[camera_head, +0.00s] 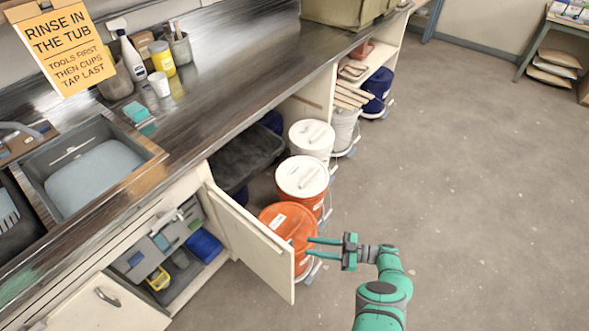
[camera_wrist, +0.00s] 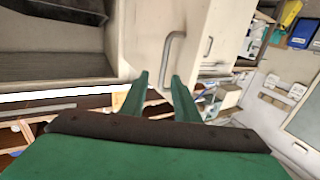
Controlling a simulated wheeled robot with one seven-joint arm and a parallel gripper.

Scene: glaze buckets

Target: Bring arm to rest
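My gripper (camera_head: 326,246) is at the lower middle of the head view, at the end of my green arm. Its two green fingers point left, toward the outer edge of an open white cabinet door (camera_head: 252,240). The fingers stand apart with nothing seen between them. In the wrist view my gripper (camera_wrist: 160,78) shows its two fingers spread, with a pale panel and a curved metal handle (camera_wrist: 172,55) beyond them. I cannot tell whether the fingers touch the door or the orange bucket behind them.
An orange bucket (camera_head: 288,222) with an orange lid stands just behind the door. A white-lidded bucket (camera_head: 302,178) and a white bucket (camera_head: 312,138) follow farther back under the steel counter (camera_head: 235,75). Grey floor (camera_head: 470,200) to the right is clear.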

